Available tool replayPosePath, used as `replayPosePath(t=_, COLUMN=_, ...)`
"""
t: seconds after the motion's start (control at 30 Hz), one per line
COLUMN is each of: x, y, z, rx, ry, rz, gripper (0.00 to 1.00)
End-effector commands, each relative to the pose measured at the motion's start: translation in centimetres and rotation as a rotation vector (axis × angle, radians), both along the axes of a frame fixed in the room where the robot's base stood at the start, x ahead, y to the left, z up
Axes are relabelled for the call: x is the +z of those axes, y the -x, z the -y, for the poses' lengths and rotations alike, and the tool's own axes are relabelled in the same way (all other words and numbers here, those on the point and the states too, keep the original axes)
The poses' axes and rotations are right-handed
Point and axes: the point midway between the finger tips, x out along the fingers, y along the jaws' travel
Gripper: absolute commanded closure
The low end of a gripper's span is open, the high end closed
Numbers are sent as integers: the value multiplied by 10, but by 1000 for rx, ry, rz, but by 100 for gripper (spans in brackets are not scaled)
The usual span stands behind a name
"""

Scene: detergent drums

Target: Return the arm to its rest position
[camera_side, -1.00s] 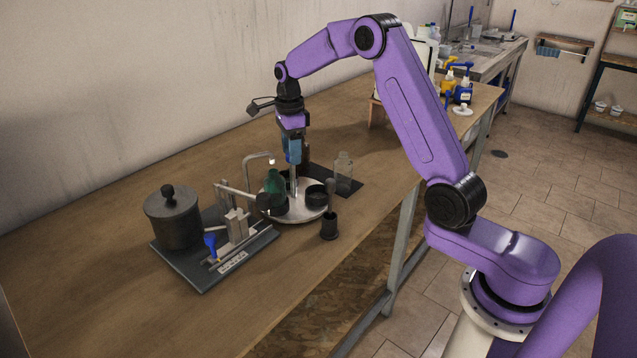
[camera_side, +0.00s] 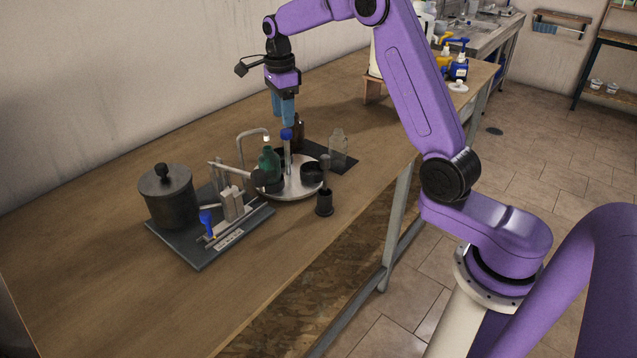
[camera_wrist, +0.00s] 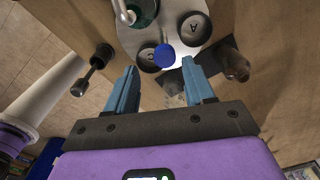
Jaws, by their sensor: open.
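My gripper (camera_side: 282,112) hangs above the round metal tray (camera_side: 299,194) with its blue fingers pointing down. In the wrist view, my gripper (camera_wrist: 162,95) has its fingers apart with nothing held between them. Just below the fingertips stands a slim post with a blue top (camera_side: 287,134); its blue top (camera_wrist: 164,56) also shows in the wrist view, beyond the fingers. A green bottle (camera_side: 269,163) and dark round pots, one of them (camera_side: 311,172) at the right, are on the tray.
A clear bottle (camera_side: 338,148) and a brown bottle (camera_side: 298,132) stand behind the tray. A dark cup with a handle (camera_side: 324,203) stands in front. A lidded dark drum (camera_side: 168,196) and a grey rack (camera_side: 234,206) are at left. The table's front left is clear.

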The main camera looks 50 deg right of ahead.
Motion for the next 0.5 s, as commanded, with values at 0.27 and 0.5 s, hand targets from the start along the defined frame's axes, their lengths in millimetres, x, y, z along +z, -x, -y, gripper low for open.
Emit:
replayPosePath(t=0.27, x=17, y=27, z=-51, rx=503, ry=56, rz=-14, gripper=47)
replayPosePath(t=0.5, x=24, y=69, z=-97, rx=923, ry=54, rz=-14, gripper=47)
